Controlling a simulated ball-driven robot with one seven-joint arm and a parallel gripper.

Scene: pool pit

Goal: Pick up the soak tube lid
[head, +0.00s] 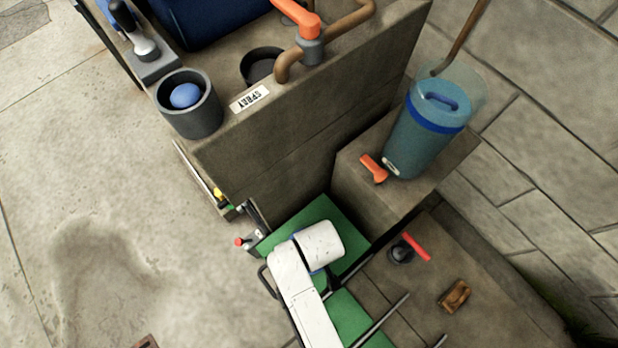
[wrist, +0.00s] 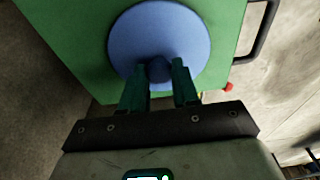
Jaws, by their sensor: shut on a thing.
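In the head view my white arm reaches over the green top (head: 348,312) and hides the lid and my fingers.
A clear bucket with blue contents (head: 422,140) stands on a stone ledge, beside an orange-handled tap (head: 373,168). A grey cup with a blue ball (head: 188,112) sits on the wall at the upper left. A red-handled valve (head: 408,248) and a brown block (head: 455,296) lie to the right.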

